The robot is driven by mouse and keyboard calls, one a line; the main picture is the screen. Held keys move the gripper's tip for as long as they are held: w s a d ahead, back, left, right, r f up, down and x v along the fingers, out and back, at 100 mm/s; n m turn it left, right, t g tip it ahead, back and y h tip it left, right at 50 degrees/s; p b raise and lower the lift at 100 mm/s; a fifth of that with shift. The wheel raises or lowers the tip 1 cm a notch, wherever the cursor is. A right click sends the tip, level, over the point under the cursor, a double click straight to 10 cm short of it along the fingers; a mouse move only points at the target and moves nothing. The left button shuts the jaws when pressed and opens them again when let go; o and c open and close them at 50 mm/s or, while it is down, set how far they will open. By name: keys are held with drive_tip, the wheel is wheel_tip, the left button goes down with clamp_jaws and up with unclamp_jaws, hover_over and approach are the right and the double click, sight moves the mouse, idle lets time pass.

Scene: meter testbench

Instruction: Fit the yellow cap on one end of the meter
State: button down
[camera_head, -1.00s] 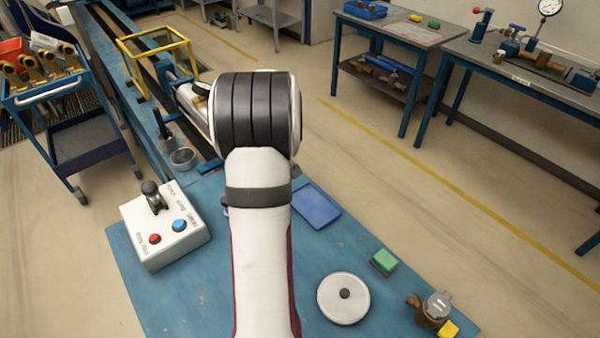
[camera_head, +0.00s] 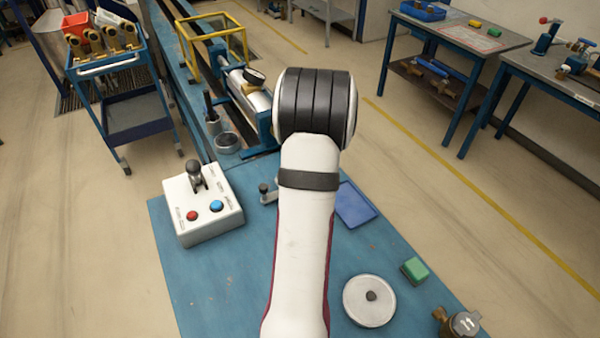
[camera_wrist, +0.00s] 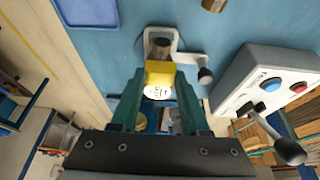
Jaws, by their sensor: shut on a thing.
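In the wrist view my gripper (camera_wrist: 159,78) has its two green fingers closed on a yellow block-shaped cap (camera_wrist: 158,72). A white round face with dark marks (camera_wrist: 158,92), possibly a meter's, shows just below the cap between the fingers; I cannot tell whether they touch. A pale clamp fixture (camera_wrist: 157,33) with a black-knobbed lever stands just beyond the cap. In the head view my arm hides the gripper and cap. A brass meter (camera_head: 463,324) with a grey, arrow-marked lid stands at the lower right, partly cut off.
A white control box (camera_head: 202,205) with a lever and red and blue buttons stands left of the arm. A blue tray (camera_head: 354,204), green block (camera_head: 415,270) and round white disc (camera_head: 369,300) lie to the right. The clamp knob (camera_head: 264,188) shows beside my arm.

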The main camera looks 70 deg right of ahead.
drive_tip(key=shift+f, duration=0.15)
drive_tip(key=shift+f, duration=0.7)
drive_tip(key=shift+f, duration=1.45)
idle(0.9)
drive_tip(key=shift+c, duration=1.6)
unclamp_jaws()
drive_tip(key=shift+o, duration=0.3)
drive_tip(key=shift+o, duration=0.9)
